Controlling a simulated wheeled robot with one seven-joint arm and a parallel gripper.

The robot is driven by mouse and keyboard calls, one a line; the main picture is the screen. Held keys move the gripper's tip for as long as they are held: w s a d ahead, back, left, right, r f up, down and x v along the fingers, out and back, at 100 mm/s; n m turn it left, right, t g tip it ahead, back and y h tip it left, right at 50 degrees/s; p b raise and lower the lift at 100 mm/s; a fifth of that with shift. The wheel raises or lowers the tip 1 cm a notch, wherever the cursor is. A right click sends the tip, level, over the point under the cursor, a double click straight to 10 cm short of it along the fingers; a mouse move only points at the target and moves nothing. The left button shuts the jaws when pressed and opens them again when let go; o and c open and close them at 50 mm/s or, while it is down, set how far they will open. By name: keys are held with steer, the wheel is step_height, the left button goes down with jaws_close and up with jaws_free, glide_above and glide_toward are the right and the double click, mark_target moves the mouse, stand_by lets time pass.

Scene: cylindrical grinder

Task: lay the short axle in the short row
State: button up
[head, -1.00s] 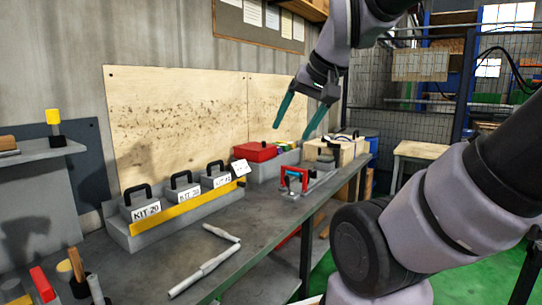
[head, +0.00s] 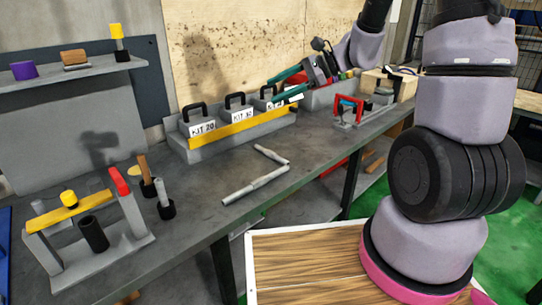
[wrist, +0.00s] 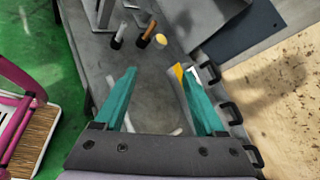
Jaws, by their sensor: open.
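Two grey metal rods lie on the grey bench. The shorter one, apparently the short axle (head: 271,155), lies behind the longer stepped rod (head: 255,186), their right ends close together; I cannot tell if they touch. My gripper (head: 271,91) has two teal fingers, spread and empty, in the air above the kit boxes, behind and above the rods. In the wrist view my gripper (wrist: 155,70) points down over the bench, with pale bits of rod near its palm, partly hidden. I cannot pick out a marked short row.
A red-handled fixture (head: 348,107) stands to the right. A stand with yellow and red tops (head: 100,250) and upright tools (head: 163,198) are at left.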

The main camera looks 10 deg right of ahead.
steer(key=w+f+m+t, duration=0.2)
steer(key=w+f+m, duration=0.2)
steer(key=w+f, duration=0.15)
steer(key=m+t+h, duration=0.4)
steer(key=m+t, duration=0.2)
steer(key=m, duration=0.5)
glide_toward(271, 154)
steer(key=s+d, duration=0.3)
steer(key=shift+s+r, duration=0.15)
steer(key=shift+h, duration=0.3)
steer(key=x, duration=0.4)
steer(key=shift+w+a, duration=0.1)
steer(key=shift+w, duration=0.15)
steer(key=shift+x, duration=3.05)
jaws_close()
